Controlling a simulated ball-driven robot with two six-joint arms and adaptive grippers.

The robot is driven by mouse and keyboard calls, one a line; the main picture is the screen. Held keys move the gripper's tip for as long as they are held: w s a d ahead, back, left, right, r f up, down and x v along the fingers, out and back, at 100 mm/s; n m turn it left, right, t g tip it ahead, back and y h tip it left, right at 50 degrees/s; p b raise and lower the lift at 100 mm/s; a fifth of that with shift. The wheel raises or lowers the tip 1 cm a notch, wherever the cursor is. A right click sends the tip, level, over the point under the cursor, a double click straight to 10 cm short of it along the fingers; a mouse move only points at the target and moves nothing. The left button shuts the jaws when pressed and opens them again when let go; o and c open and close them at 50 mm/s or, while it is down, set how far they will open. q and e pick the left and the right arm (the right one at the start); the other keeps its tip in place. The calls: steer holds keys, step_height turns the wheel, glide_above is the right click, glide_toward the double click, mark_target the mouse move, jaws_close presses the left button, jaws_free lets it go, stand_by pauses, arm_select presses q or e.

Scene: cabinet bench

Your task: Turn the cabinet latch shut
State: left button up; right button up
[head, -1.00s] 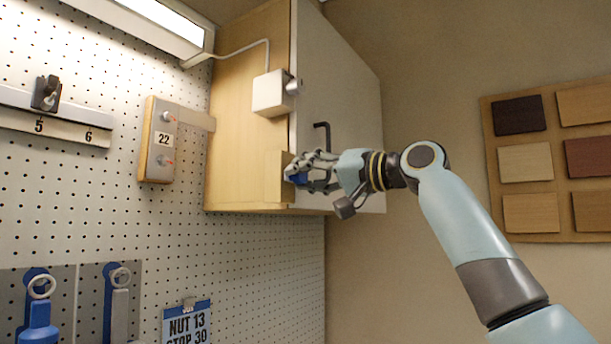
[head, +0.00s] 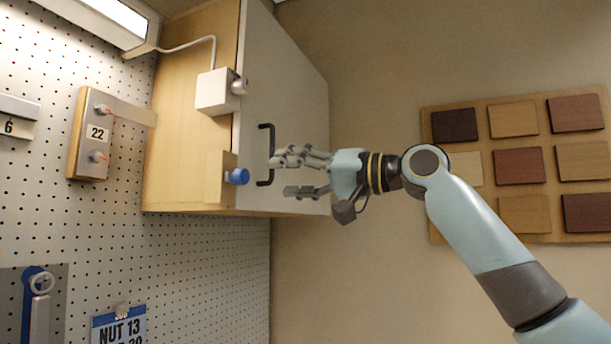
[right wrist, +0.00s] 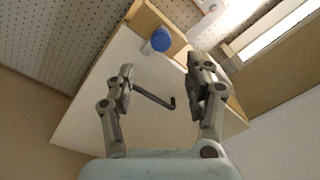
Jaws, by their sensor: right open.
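The cabinet (head: 185,155) hangs on the pegboard, and its white door (head: 285,110) stands closed against its front. A blue latch knob (head: 237,176) sits on a wooden block at the door's lower left edge; it also shows in the right wrist view (right wrist: 161,39). A black bar handle (head: 266,155) is on the door right of the knob. My right gripper (head: 281,175) is open and empty in front of the door, close to the handle and apart from the knob to its left. In the right wrist view the knob lies beyond the open fingers. My left gripper is not in view.
A white box (head: 217,91) with a cable is fixed on the cabinet above the knob. A panel marked 22 (head: 92,133) is left of the cabinet. A board of wood samples (head: 515,160) hangs at the right.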

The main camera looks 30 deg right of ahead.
steer(key=shift+v, duration=1.55)
